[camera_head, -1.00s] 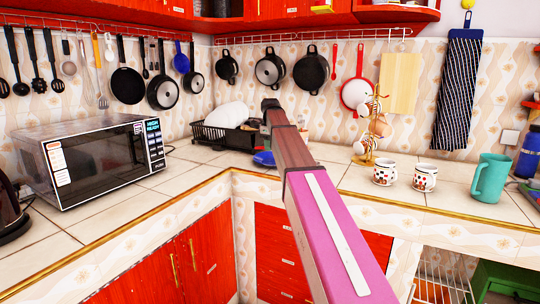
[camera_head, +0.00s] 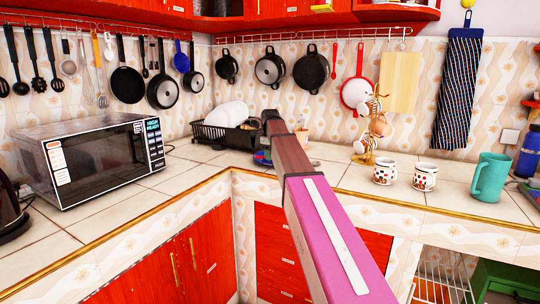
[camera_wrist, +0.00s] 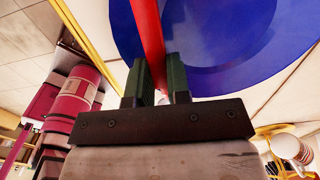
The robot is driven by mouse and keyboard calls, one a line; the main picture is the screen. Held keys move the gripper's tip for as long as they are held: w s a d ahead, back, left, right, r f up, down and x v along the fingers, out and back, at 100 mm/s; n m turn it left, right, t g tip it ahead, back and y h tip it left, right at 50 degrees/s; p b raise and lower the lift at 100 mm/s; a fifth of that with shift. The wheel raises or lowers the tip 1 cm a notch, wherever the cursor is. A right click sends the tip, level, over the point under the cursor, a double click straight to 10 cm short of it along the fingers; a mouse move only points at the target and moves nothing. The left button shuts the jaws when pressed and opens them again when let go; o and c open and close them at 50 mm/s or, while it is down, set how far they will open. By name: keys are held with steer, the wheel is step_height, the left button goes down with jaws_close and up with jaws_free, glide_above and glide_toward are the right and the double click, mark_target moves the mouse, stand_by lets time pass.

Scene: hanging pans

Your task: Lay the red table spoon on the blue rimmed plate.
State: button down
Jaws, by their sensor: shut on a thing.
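In the wrist view, my gripper (camera_wrist: 161,78) is shut on the red table spoon (camera_wrist: 149,38). The spoon's red handle runs from between the fingers to the top edge of the picture; its far end is out of view. The blue rimmed plate (camera_wrist: 212,45) fills the upper right of the wrist view, and the handle crosses in front of its left part. I cannot tell whether the spoon touches the plate. In the head view my arm hides most of the gripper and plate; only a small bluish patch shows left of the arm.
A black dish rack (camera_head: 222,137) with white plates stands left of my arm on the counter. Two patterned mugs (camera_head: 385,172) and a mug tree (camera_head: 367,150) stand to the right, beside a teal jug (camera_head: 489,178). A microwave (camera_head: 95,160) is at the left.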

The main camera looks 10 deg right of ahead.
steer(key=c, duration=1.1)
jaws_free()
steer(key=shift+r, duration=0.1)
step_height(320, 180, up, 13)
steer(key=shift+f, duration=0.1)
